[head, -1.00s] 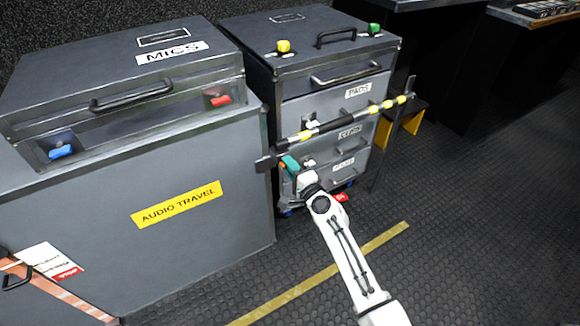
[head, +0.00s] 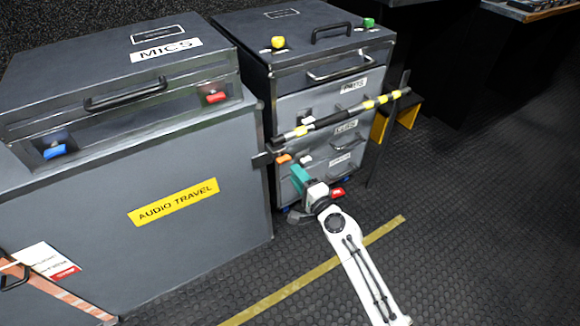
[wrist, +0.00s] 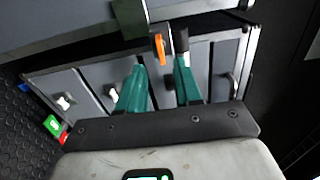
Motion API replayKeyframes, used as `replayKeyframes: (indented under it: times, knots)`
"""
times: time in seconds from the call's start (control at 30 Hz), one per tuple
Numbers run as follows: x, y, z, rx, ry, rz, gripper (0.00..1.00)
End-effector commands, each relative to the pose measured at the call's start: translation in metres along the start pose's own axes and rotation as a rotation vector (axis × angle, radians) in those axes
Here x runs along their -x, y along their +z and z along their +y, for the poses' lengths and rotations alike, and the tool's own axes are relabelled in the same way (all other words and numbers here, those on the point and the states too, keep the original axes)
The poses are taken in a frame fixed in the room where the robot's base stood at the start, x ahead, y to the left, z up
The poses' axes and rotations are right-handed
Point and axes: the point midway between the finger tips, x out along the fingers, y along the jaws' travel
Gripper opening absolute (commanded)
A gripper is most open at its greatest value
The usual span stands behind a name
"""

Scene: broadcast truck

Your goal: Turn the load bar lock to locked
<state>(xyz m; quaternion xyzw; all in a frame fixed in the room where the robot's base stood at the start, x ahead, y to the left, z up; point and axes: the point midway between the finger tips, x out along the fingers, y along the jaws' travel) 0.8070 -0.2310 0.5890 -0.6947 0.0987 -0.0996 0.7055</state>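The load bar (head: 335,120) is black with yellow bands and runs across the front of the grey drawer case. A small orange lever (head: 283,158), which looks like its lock, is below the bar's left end. In the wrist view the orange lever (wrist: 160,48) shows just beyond my fingertips, roughly between them, beside a dark post. My gripper (head: 297,175) has teal fingers and is a little below and right of the lever. In the wrist view my gripper (wrist: 160,64) is open with nothing between its fingers. I cannot read any lock marking.
The grey drawer case (head: 330,90) has handles and white latches. A large grey Audio Travel case (head: 190,240) stands close on the left. Ribbed floor with a yellow tape line (head: 320,270) is clear in front.

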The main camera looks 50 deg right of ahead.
Motion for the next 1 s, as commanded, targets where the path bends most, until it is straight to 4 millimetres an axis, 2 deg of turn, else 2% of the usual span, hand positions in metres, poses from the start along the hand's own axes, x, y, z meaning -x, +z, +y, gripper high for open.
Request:
replayKeyframes:
  times: [0.1,0.3,1.0]
  knots:
    - [0.021,0.0,0.001,0.001,0.002,0.0,0.34]
    - [0.04,0.0,0.001,0.0,0.0,0.001,0.34]
    - [0.043,0.0,0.0,0.0,0.0,0.0,0.34]
